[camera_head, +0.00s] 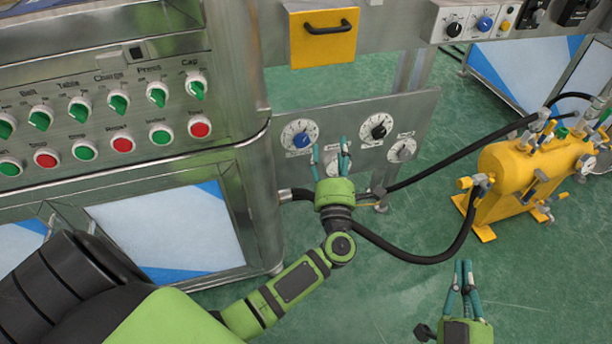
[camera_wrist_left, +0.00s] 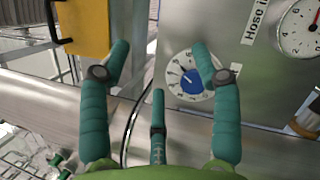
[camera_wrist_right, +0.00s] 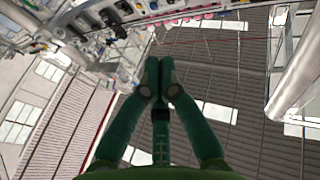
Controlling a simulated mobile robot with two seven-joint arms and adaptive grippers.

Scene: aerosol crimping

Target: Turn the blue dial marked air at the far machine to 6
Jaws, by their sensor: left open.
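In the head view a blue dial (camera_head: 300,138) with a white numbered scale sits on a steel panel. Another blue knob (camera_head: 485,24) is on the panel at the upper right. Their labels are too small to read there. My left gripper (camera_head: 331,152) is open and empty in front of the steel panel, right of its blue dial. In the left wrist view a blue dial (camera_wrist_left: 191,84) lies behind the right finger, which covers part of its scale; I cannot read its setting. My right gripper (camera_head: 464,275) is shut and empty above the floor, its fingers (camera_wrist_right: 159,68) together in its wrist view.
A black dial (camera_head: 378,128) and a gauge (camera_head: 402,150) share the panel. Black hoses run to a yellow tank (camera_head: 520,165) at right. A yellow box with a handle (camera_head: 322,40) is above. A switch cabinet (camera_head: 105,150) is left. The green floor (camera_head: 390,285) is clear in front.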

